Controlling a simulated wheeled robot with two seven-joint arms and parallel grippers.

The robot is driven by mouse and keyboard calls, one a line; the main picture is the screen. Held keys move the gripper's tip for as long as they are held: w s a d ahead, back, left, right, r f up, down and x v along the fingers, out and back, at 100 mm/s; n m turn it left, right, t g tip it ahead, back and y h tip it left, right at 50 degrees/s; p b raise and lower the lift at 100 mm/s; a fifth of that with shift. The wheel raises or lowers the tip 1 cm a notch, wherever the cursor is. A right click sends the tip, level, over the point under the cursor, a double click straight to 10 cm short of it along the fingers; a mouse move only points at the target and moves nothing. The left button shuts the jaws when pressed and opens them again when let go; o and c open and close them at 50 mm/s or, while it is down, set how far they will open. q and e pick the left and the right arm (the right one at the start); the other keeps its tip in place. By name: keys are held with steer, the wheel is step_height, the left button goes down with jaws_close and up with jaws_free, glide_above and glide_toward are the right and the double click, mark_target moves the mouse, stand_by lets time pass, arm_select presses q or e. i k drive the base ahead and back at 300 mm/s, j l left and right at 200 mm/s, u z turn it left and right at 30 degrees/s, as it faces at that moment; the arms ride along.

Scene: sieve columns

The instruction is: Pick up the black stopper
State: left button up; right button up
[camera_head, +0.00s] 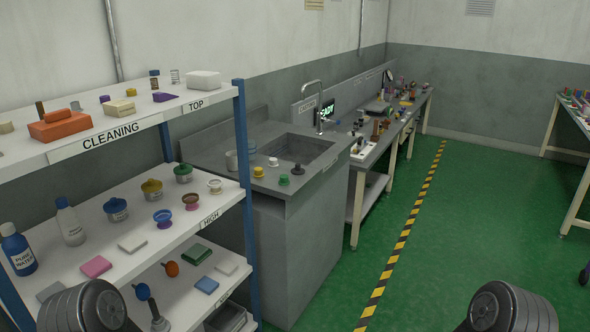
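A small dark, near-black stopper-like piece (298,169) stands on the front rim of the grey sink counter, at its right side. It looks like the black stopper, but it is small and its details are hard to tell. Beside it on the counter are a green piece (284,180), a yellow piece (258,172) and a white-and-yellow piece (273,161). Only dark ribbed parts of my two arms show at the bottom left and bottom right. Neither gripper is in view, and nothing is seen touching the dark piece.
The sink counter (262,215) has a basin and a tall faucet (319,100). A shelf rack with a blue post (246,190) stands at the left, holding bottles, lidded pots and blocks. A workbench (372,150) continues behind. Green floor (470,220) is clear at right, beyond a striped line.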

mark_target(297, 171)
steer(key=i+z, duration=0.25)
steer(key=i, duration=0.25)
steer(key=i+j+z, duration=0.1)
steer(key=i+z, duration=0.15)
steer(key=i, duration=0.3)
steer(key=i+j+z, duration=0.15)
steer(key=i+z, duration=0.15)
steer(key=i, duration=0.2)
steer(key=i+j+z, duration=0.25)
steer(key=i, duration=0.25)
steer(key=j, duration=0.1)
